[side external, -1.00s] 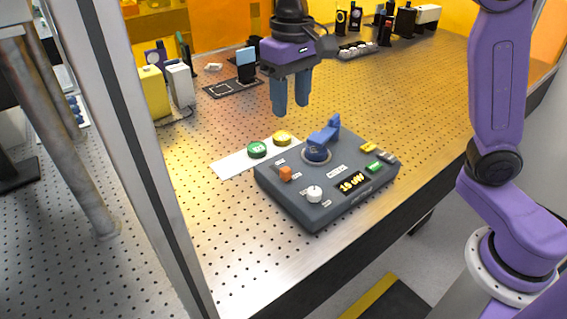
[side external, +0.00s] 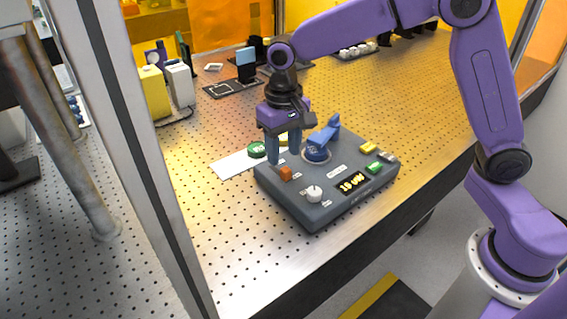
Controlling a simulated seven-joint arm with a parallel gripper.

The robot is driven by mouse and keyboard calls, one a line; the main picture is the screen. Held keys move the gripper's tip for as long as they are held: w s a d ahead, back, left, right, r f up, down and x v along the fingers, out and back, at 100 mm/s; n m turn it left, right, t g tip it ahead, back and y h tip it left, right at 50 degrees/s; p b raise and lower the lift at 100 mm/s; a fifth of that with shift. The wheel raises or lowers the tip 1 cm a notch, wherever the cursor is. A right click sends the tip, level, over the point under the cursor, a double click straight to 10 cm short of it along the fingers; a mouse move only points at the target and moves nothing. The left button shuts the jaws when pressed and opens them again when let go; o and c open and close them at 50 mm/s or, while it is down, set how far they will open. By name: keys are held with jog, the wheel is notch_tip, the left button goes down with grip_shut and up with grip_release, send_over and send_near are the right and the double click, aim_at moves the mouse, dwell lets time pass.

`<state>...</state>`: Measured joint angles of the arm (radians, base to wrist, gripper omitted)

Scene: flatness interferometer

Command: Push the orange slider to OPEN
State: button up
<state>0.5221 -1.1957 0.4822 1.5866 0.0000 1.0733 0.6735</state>
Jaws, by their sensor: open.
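The orange slider (side external: 286,173) is a small block near the left corner of the dark grey control box (side external: 312,215). Small labels lie beside it, too small to read. My gripper (side external: 283,157) points down with its blue fingers just behind and above the slider. The fingers overlap the box's back left edge in this view. I cannot tell whether a fingertip touches the slider. The jaws are open and hold nothing.
The table is clear at front left.

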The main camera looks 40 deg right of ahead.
aim_at(284, 167)
jog(key=shift+f, duration=2.3)
grip_shut()
